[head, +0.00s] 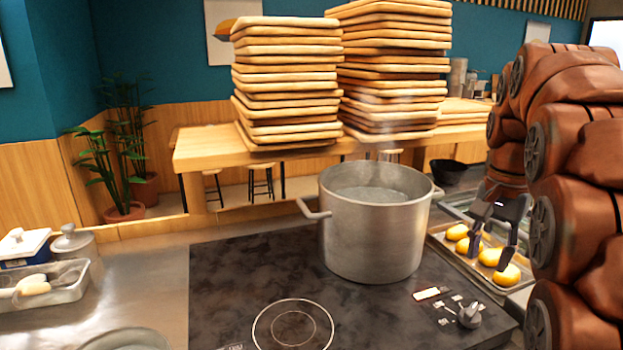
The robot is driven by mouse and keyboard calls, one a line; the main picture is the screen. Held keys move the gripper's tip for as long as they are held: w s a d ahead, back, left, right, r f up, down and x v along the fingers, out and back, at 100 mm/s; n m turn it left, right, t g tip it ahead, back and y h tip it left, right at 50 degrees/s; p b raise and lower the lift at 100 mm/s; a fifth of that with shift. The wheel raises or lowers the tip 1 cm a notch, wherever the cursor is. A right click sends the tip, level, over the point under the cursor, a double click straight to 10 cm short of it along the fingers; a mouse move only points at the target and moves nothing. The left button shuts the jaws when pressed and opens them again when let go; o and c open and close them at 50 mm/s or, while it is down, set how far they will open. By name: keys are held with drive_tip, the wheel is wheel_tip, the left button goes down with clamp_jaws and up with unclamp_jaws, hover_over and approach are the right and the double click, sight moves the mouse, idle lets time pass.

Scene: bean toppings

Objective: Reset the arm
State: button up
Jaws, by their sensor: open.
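My gripper (491,253) is at the right, at the end of my brown arm (570,150). Its dark fingers point down and are spread apart, with nothing visibly held between them. They hang over a metal tray (438,238) holding several yellow, rounded pieces (490,256). The fingers overlap some of the pieces in the view, and I cannot tell whether they touch. My arm rises folded along the right side and hides what stands behind it.
A large steel pot (372,240) of steaming liquid stands on the dark cooktop (235,270), left of my gripper. A control knob (470,316) is in front of the tray. Tall stacks of boards (287,85) stand behind. A metal pan (62,288) is far left. The front burner (293,325) is clear.

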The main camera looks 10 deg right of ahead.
drive_tip(key=s+a+f+n+g+p, duration=0.1)
drive_tip(key=s+a+f+n+p, duration=0.3)
drive_tip(key=s+a, duration=0.4)
drive_tip(key=s+a+f+n+p, duration=0.4)
drive_tip(key=s+a+n+p, duration=0.3)
drive_tip(key=s, duration=0.8)
drive_tip(key=shift+s+a+g, duration=0.2)
drive_tip(key=shift+a+g, duration=0.2)
drive_tip(key=shift+a, duration=0.8)
drive_tip(key=shift+d+f, duration=0.1)
